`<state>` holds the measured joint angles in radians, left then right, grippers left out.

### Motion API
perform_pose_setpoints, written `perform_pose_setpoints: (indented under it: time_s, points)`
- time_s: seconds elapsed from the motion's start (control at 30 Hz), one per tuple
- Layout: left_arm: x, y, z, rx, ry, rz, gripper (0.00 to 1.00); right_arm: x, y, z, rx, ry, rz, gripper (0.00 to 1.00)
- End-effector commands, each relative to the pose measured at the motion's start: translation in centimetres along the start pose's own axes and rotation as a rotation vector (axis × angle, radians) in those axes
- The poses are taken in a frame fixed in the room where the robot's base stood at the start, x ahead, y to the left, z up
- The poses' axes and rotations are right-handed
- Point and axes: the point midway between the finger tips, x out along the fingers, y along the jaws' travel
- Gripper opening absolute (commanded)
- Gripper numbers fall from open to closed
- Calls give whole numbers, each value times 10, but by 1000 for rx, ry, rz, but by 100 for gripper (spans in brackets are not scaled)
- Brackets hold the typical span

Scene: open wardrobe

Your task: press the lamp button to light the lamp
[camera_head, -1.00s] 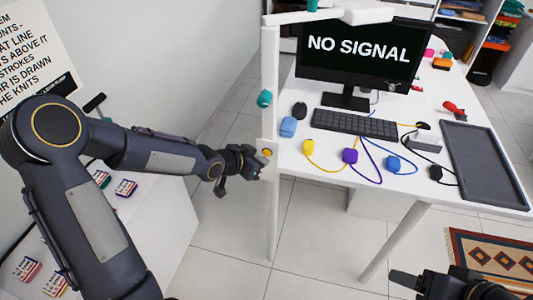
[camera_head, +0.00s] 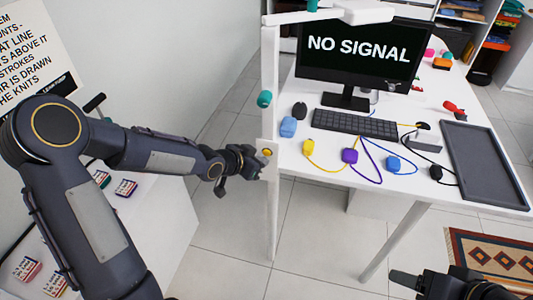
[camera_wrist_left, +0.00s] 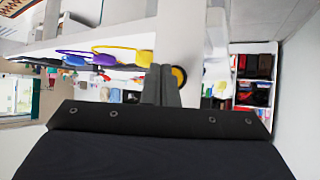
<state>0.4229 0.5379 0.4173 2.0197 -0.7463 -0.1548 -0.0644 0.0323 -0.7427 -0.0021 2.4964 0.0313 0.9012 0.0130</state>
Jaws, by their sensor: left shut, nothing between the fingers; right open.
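The lamp button is a small yellow disc (camera_head: 267,153) low on the white lamp post (camera_head: 270,95) at the desk's left edge. It also shows in the left wrist view as a yellow and black round part (camera_wrist_left: 179,77), just right of the fingertips. My left gripper (camera_head: 257,170) is shut and empty, its tips close beside the button. I cannot tell whether they touch it. The lamp's white head (camera_head: 366,11) hangs over the monitor, with no clear light showing. My right gripper (camera_head: 398,287) is partly in view at the bottom right, open and away from the desk.
The white desk (camera_head: 300,190) holds a monitor (camera_head: 360,55), a keyboard (camera_head: 355,123), a dark tray (camera_head: 484,165) and several coloured mice with cables. A teal knob (camera_head: 264,98) sits on the post. A white surface with small labelled items lies at the lower left.

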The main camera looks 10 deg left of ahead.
Motion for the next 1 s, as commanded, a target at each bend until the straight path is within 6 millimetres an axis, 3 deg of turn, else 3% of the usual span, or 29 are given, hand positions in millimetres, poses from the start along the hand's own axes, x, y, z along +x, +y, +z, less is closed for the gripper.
perform_pose_setpoints:
  time_s: [1.0]
  points:
    - [6,-4,-5,0,0,0,0,-2,-1,-1,0,0,0,64]
